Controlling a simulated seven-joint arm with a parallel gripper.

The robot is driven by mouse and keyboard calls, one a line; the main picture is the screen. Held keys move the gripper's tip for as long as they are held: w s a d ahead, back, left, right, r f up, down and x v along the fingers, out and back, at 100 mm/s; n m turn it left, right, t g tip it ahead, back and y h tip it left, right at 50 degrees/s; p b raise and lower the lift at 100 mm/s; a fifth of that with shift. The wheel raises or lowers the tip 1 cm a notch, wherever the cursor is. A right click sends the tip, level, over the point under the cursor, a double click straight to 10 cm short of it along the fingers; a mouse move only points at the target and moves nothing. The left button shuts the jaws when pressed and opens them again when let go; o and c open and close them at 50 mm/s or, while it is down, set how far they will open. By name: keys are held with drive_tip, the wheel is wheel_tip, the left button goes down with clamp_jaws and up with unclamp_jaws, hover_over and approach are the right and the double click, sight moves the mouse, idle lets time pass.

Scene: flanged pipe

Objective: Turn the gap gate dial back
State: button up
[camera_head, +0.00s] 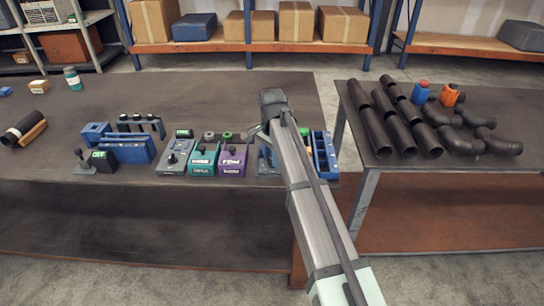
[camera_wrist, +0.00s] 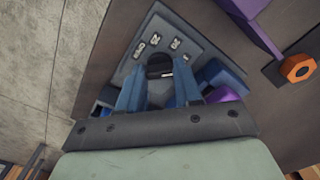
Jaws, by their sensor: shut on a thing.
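My gripper (camera_wrist: 160,88) is shut on the dark knob of the gap gate dial (camera_wrist: 160,66) in the wrist view, with one blue finger on each side. The knob has a pale mark on its top. It sits on a grey plate (camera_wrist: 146,42) with pale markings in an arc around its far side. The lower part of the knob is hidden by my fingers. In the head view my arm reaches over the table's right end and largely hides the dial and my fingertips.
A purple box (camera_head: 232,161), a teal box (camera_head: 203,160) and a grey box (camera_head: 173,157) stand left of my arm. A blue tray (camera_head: 326,160) is close on the right. Black pipes (camera_head: 376,131) lie on the right table.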

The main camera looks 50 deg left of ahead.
drive_tip(key=c, duration=0.3)
drive_tip(key=shift+c, duration=0.2)
drive_tip(key=n, duration=0.4)
drive_tip(key=shift+n, duration=0.4)
drive_tip(key=n, duration=0.4)
drive_tip(key=shift+n, duration=0.4)
drive_tip(key=o, duration=1)
drive_tip(key=shift+o, duration=0.2)
drive_tip(key=shift+r, duration=0.15)
